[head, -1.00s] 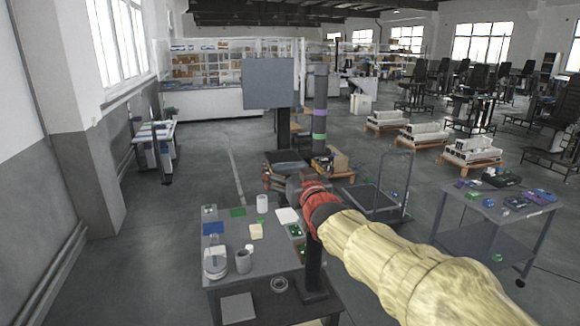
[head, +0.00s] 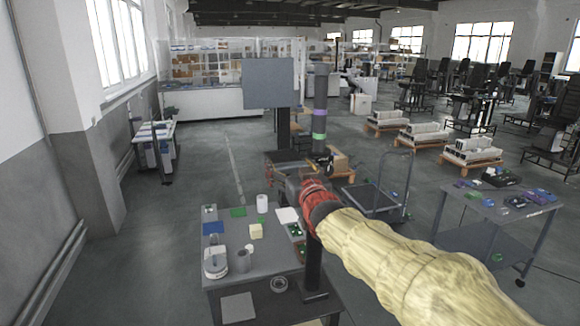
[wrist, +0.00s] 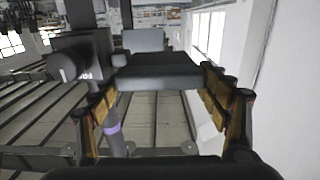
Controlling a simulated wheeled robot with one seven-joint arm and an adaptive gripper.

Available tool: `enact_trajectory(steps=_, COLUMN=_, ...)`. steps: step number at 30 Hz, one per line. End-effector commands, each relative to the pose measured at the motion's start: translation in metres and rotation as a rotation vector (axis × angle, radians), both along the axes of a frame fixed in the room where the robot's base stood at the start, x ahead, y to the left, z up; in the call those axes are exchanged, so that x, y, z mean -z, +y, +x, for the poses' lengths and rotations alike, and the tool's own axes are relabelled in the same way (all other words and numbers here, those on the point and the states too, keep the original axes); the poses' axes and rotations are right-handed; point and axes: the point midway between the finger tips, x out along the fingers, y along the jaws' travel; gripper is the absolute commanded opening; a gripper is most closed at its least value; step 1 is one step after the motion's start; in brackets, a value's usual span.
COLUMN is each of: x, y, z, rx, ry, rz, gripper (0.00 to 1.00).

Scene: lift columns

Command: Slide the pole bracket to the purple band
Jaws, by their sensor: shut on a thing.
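The pole (head: 320,85) stands upright beyond the workbench, with a purple band (head: 320,112) and a green band (head: 319,136) below it. The pole bracket (head: 325,160) is a dark piece on the pole, below both bands in the head view. In the wrist view, which looks upside down, the bracket's dark block (wrist: 160,76) lies between the two fingers of my gripper (wrist: 158,100). The purple band (wrist: 113,129) shows there past the left finger. My gripper is shut on the bracket; in the head view it is mostly hidden behind my wrist.
A grey workbench (head: 265,262) with several small items stands in front. A flat grey panel (head: 268,82) stands left of the pole. A side table (head: 490,212) stands further right.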

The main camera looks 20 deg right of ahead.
Motion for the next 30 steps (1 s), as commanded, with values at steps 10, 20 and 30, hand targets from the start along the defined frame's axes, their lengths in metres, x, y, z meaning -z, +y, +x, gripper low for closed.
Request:
enact_trajectory(steps=10, x=0.0, y=0.0, z=0.0, rx=0.0, ry=0.0, rz=0.0, gripper=0.39)
enact_trajectory(steps=20, x=-0.015, y=0.0, z=0.0, rx=-0.001, ry=-0.004, rz=-0.002, gripper=0.3)
enact_trajectory(steps=30, x=-0.109, y=0.0, z=-0.001, rx=-0.001, ry=-0.012, rz=-0.002, gripper=0.3)
